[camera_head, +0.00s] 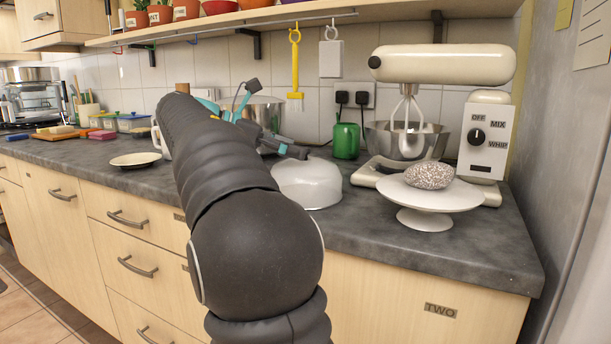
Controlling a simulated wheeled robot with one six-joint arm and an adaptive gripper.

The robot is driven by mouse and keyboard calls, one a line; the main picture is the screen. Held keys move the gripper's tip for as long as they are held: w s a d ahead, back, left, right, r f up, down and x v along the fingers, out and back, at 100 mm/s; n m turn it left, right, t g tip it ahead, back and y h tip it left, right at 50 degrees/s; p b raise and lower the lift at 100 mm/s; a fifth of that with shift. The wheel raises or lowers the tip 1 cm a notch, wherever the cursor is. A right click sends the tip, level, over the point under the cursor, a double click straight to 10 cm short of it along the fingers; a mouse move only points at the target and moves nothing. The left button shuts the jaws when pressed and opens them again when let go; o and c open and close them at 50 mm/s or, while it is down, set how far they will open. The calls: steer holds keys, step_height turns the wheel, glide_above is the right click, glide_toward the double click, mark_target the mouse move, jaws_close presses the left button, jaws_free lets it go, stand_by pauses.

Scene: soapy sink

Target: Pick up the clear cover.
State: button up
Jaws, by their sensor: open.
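The clear cover (308,184) is a whitish, see-through dome. It rests on the grey counter, left of the white cake stand (425,205). A speckled grey, rounded thing (430,176) lies on the stand, uncovered. My gripper (274,119) is partly hidden behind my dark arm. Its dark and teal fingers are spread apart and look empty. In the picture it is above and left of the dome, apart from the dome's top; how far apart in depth I cannot tell. The dome's left edge is close to my arm in the picture.
A cream mixer (445,65) with a steel bowl (385,141) stands behind the stand. A green canister (346,141) is behind the dome. A metal bowl (262,112) is behind my gripper. A plate (135,160) lies on the left counter. The counter's front right is clear.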

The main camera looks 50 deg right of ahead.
mark_target(315, 159)
steer(key=shift+b+x, duration=0.4)
steer(key=shift+x, duration=2.3)
steer(key=shift+s+r, duration=0.15)
